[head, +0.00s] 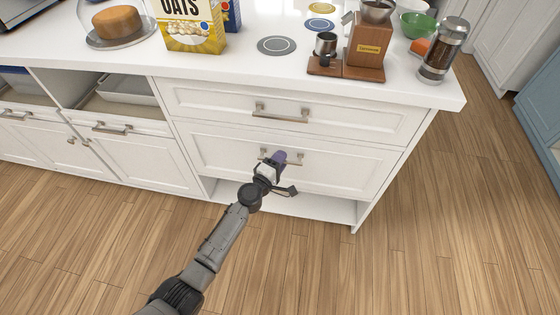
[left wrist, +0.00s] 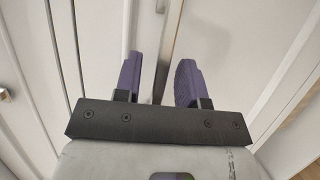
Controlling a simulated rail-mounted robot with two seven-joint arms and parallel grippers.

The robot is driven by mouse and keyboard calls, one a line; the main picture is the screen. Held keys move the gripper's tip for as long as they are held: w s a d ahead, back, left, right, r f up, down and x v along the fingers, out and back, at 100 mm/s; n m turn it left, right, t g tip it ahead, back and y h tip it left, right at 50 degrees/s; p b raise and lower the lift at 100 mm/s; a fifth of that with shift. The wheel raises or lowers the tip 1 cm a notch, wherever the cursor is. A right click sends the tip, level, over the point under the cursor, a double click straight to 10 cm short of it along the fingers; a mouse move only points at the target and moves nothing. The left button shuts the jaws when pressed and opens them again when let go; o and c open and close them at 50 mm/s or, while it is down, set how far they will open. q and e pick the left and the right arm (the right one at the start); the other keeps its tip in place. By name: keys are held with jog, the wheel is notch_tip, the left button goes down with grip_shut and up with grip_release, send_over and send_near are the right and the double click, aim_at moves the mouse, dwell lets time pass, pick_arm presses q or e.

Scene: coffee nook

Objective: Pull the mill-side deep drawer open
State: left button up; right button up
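The lower, deep drawer (head: 225,158) is white and sits shut in the counter below the coffee mill (head: 367,45). Its metal bar handle (head: 297,160) is partly hidden behind my left gripper (head: 279,158). The gripper's purple fingers are at the handle. In the left wrist view, the two fingers of my left gripper (left wrist: 158,80) stand apart, and the handle bar (left wrist: 165,60) shows in the gap between them. I cannot tell whether either finger touches it. My right gripper is in neither view.
A shallower drawer (head: 200,103) with its own handle (head: 281,113) is shut just above. An open shelf (head: 285,203) lies below. The counter (head: 255,65) holds an oats box (head: 190,28) and a glass jar (head: 443,50). The wooden floor (head: 440,220) in front is clear.

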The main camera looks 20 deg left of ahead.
pick_arm(q)
grip_shut()
dwell(0.3)
jog(key=shift+d, duration=0.15)
